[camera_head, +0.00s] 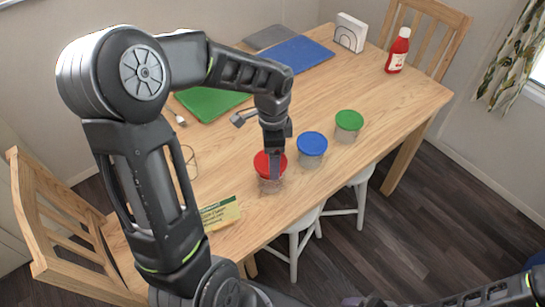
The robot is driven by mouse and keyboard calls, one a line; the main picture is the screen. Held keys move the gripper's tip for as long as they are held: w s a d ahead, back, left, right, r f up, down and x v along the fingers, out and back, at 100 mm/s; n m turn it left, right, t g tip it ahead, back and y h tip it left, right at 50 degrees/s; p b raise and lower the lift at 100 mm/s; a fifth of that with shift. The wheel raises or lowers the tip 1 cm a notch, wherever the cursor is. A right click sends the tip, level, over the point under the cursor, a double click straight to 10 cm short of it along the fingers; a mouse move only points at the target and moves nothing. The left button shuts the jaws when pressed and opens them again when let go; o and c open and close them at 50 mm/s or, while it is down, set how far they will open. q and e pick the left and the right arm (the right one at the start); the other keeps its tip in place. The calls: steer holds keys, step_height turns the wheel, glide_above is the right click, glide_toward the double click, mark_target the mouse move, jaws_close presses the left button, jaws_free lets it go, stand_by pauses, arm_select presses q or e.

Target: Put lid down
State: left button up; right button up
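A clear container (270,185) with a red lid (261,165) stands near the front edge of the wooden table. My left gripper (274,163) reaches down over the red lid, and a finger overlaps the lid's middle and right side. Whether the fingers are closed on the lid is hidden, and I cannot tell if the lid sits on the rim or just above it. A container with a blue lid (312,142) and one with a green lid (349,119) stand to the right. My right arm shows only at the lower right; its fingertips cannot be made out.
The wooden table (385,105) has free room at right.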

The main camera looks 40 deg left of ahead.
arm_select(q)
steer(key=shift+f, duration=0.55)
steer(key=shift+f, duration=0.1)
steer(key=shift+f+b, duration=0.4)
steer(key=shift+f, duration=0.1)
steer(key=o, duration=1.4)
steer(key=shift+c, duration=0.2)
